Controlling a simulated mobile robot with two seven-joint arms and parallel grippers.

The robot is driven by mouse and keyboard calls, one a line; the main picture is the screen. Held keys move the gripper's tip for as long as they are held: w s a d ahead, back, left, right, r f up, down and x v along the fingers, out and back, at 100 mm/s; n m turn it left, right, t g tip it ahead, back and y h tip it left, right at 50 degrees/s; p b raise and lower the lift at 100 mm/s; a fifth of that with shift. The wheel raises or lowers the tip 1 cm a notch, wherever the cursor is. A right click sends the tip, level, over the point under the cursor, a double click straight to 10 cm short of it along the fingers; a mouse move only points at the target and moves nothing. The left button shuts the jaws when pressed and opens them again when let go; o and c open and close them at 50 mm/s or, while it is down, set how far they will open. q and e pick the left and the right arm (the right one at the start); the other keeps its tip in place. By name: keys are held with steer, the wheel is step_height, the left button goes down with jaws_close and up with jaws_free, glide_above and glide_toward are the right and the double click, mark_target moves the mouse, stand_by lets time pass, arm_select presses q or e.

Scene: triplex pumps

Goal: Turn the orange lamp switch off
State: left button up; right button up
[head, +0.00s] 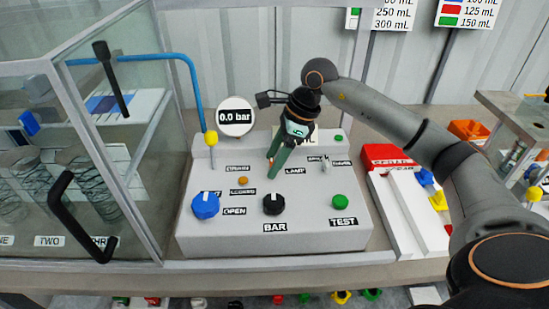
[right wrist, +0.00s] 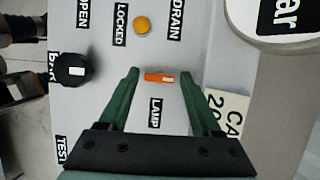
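The orange lamp switch (right wrist: 159,76) shows in the right wrist view as a small orange rocker with a white end, above the LAMP label (right wrist: 155,112). My right gripper (right wrist: 158,72) is open, with one green finger on each side of the switch and visible gaps between. In the head view the right gripper (head: 272,175) points down at the control panel (head: 300,230), left of the LAMP label, and hides the switch. Whether the fingertips touch the panel cannot be told.
The panel bears a blue knob (head: 205,205), a black BAR knob (head: 273,204), a green TEST button (head: 340,201), an orange indicator (head: 243,181) and a yellow-tipped lever (head: 211,139). A gauge (head: 236,116) reads 0.0 bar. A glass cabinet (head: 130,150) stands left.

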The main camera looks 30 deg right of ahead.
steer(key=shift+o, duration=0.7)
steer(key=v, duration=1.2)
steer(key=shift+r, duration=0.25)
steer(key=shift+s, duration=0.1)
